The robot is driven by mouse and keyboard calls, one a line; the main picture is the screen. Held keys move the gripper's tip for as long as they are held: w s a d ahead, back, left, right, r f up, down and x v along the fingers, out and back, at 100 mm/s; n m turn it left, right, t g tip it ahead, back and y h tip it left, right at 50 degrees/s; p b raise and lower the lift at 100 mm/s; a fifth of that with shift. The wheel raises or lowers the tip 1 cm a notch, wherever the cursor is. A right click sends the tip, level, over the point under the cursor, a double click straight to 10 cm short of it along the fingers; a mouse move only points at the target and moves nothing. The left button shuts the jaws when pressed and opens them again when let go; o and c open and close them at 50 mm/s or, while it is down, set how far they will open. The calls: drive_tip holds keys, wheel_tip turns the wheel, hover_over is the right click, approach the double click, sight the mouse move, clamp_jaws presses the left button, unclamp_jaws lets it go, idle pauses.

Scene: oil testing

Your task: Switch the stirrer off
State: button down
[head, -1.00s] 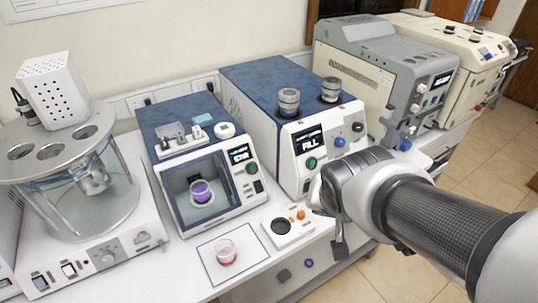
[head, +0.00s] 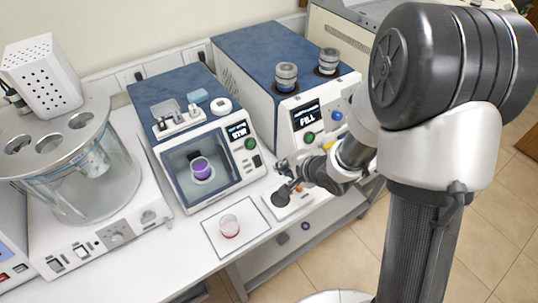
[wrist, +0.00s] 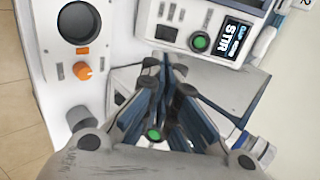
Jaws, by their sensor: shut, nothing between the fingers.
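The stirrer (head: 222,172) is a white box with a blue top, a STIR display (head: 238,132) and a window. A cup of purple liquid (head: 202,168) stands inside. Its front has a green round button (head: 250,143) and a dark rocker switch (head: 257,160); in the wrist view the green button (wrist: 200,42) and dark switch (wrist: 166,33) lie just beyond the fingers. My gripper (wrist: 167,62) is shut and empty. In the head view my gripper (head: 286,180) is at the stirrer's right front, above the small plate device. Contact with the stirrer cannot be told.
A small white device (head: 292,207) with a dark round plate and orange knob (wrist: 82,70) is under my gripper. A cup of red liquid (head: 229,226) stands on a marked square in front. The FILL machine (head: 306,140) is to the right, a glass bath (head: 85,185) left.

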sight(262, 163)
idle(0.3)
drive_tip(key=b+x, duration=0.4)
drive_tip(key=x, duration=1)
drive_tip(key=shift+w+f+p, duration=0.1)
drive_tip(key=shift+f+p, duration=0.15)
drive_tip(key=shift+p, duration=0.25)
drive_tip(key=shift+r+p, duration=0.75)
drive_tip(key=shift+r, duration=0.05)
